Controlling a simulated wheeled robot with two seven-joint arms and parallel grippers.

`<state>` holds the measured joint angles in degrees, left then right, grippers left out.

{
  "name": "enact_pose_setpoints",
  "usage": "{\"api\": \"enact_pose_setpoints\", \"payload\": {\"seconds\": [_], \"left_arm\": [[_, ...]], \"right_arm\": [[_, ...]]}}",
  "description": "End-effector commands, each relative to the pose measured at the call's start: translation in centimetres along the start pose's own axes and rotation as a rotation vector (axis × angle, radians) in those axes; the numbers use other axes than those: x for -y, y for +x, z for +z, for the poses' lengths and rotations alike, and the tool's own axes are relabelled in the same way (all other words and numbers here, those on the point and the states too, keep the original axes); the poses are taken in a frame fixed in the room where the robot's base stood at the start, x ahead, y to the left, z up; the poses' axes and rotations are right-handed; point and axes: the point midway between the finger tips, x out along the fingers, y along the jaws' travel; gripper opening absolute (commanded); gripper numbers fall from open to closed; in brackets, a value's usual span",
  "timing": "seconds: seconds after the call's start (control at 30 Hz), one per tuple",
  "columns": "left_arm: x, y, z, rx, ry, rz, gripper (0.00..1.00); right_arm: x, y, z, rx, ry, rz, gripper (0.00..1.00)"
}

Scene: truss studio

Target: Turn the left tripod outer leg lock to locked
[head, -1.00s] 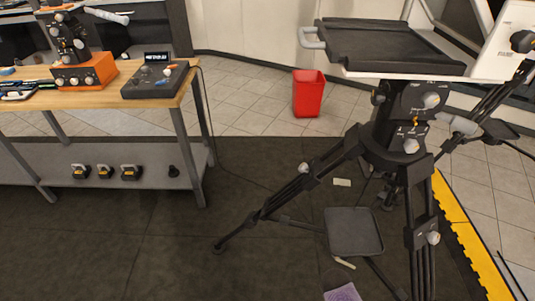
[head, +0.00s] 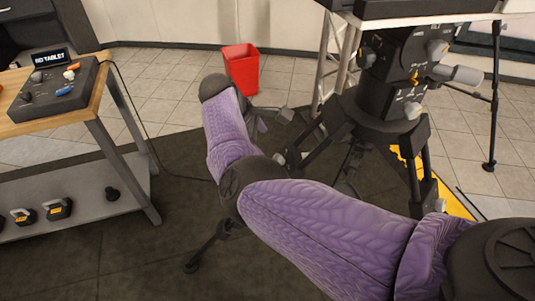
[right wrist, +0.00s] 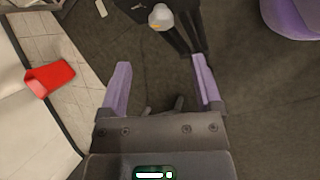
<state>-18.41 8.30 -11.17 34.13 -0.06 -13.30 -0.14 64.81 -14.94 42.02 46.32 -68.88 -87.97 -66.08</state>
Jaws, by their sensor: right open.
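The tripod (head: 385,125) stands at the right in the head view. Its left leg slopes down and left behind my right arm, which hides much of it. The pale grey outer leg lock knob (head: 281,160) shows just beyond my forearm. In the right wrist view the knob (right wrist: 161,17), with a small orange mark, sits beside the dark leg tubes at the top. My right gripper (head: 268,122) is open near the leg. Its purple fingers (right wrist: 160,62) are apart and empty, with the knob beyond the tips. My left gripper is not in view.
A red bin (head: 241,70) stands on the tiles behind my right arm; it also shows in the wrist view (right wrist: 50,78). A workbench (head: 85,105) with a control box stands at the left. Dark mat floor (head: 130,250) lies open between bench and tripod.

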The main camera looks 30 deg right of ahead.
Motion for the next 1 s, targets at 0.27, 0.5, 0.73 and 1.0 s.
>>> {"api": "enact_pose_setpoints", "payload": {"seconds": [0.27,0.5,0.73,1.0], "left_arm": [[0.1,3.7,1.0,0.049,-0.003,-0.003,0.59],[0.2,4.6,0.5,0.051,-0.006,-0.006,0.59],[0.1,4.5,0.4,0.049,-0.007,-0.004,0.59],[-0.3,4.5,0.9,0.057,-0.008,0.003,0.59]], "right_arm": [[0.3,7.2,-0.2,0.004,-0.001,-0.003,0.83],[0.1,9.2,-0.1,0.001,0.0,0.0,0.83],[0.0,9.1,0.0,0.0,0.001,0.001,0.79],[0.0,9.1,0.0,0.0,0.001,0.001,0.22]]}}
